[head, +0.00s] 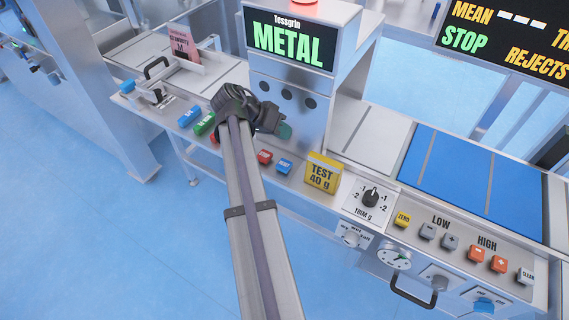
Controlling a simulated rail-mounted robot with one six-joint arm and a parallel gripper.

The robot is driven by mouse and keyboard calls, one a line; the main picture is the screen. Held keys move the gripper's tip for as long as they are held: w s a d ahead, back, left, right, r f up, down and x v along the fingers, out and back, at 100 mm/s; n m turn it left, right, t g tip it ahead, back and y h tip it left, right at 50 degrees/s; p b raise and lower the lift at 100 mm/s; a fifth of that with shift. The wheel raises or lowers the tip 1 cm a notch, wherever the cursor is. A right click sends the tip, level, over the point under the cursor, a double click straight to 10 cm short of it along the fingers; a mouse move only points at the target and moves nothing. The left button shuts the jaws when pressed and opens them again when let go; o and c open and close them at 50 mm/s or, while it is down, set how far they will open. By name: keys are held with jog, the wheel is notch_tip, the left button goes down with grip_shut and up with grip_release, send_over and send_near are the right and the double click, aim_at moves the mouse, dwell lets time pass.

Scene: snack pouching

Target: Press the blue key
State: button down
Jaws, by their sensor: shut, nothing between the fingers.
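A blue key (285,167) sits on the grey front ledge below the METAL display, just right of a red key (264,157). Another blue key (188,116) sits further left on the same ledge, beside a green key (204,124). The small lettering on these keys is too small to read. My gripper (268,120) is dark, shut and empty, in front of the machine's face and above the red and blue keys in the picture.
The metal detector (290,35) shows METAL. A yellow TEST 40 g block (323,172) and a TRIM knob (370,197) are right of the keys. A blue belt (460,178) lies right. A teal round part (285,131) is beside my gripper.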

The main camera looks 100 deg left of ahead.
aim_at(283, 163)
dwell(0.3)
notch_tip(283, 163, down, 9)
jog(key=b, duration=0.9)
jog(key=shift+r, duration=0.1)
dwell(1.4)
jog(key=shift+f+b, duration=0.35)
jog(key=shift+f, duration=0.1)
jog(key=shift+f+b, duration=0.5)
dwell(0.4)
jog(key=shift+r, duration=0.1)
jog(key=shift+r+p, duration=0.85)
jog(key=shift+p, duration=0.1)
